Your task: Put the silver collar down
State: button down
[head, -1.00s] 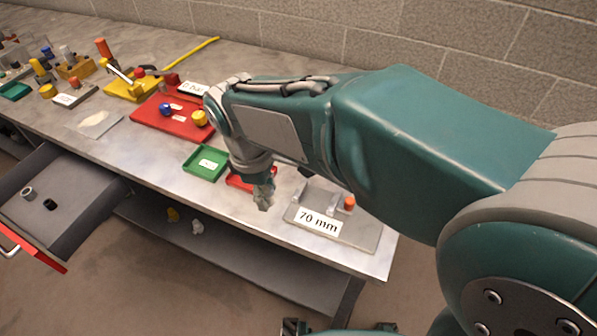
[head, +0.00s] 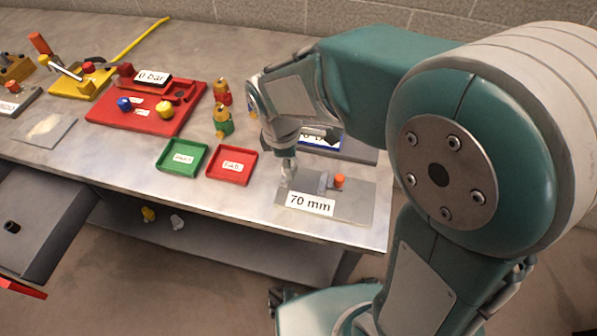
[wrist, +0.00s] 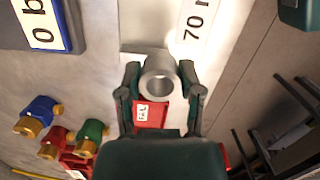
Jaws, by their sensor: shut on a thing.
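The silver collar (wrist: 158,84) is a short hollow cylinder, seen from its open end between the two dark fingers in the wrist view. My gripper (wrist: 160,84) is shut on it. In the head view my gripper (head: 288,180) points down at the left end of the grey plate labelled 70 mm (head: 354,207). The collar is hard to make out there, and I cannot tell whether it touches the plate.
An orange knob (head: 339,180) stands on the plate. A red tray (head: 232,166) and a green tray (head: 182,158) lie to the left. Small valve-like fittings (head: 222,120) and a blue-edged display (head: 322,139) stand behind. An open drawer (head: 45,225) is at left.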

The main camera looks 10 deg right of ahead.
aim_at(307, 180)
jog(key=d, duration=0.1)
jog(key=d+f, duration=0.2)
jog(key=d, duration=0.1)
jog(key=shift+w+f, duration=0.1)
jog(key=shift+w, duration=0.3)
notch_tip(307, 180, down, 3)
jog(key=shift+a+f, duration=0.1)
jog(key=shift+a, duration=0.6)
jog(key=c, duration=0.6)
grip_release()
jog(key=shift+d, duration=0.2)
jog(key=o, duration=0.3)
jog(key=shift+d, duration=0.2)
jog(key=shift+o, duration=0.2)
jog(key=shift+d, duration=0.2)
jog(key=shift+a, duration=0.15)
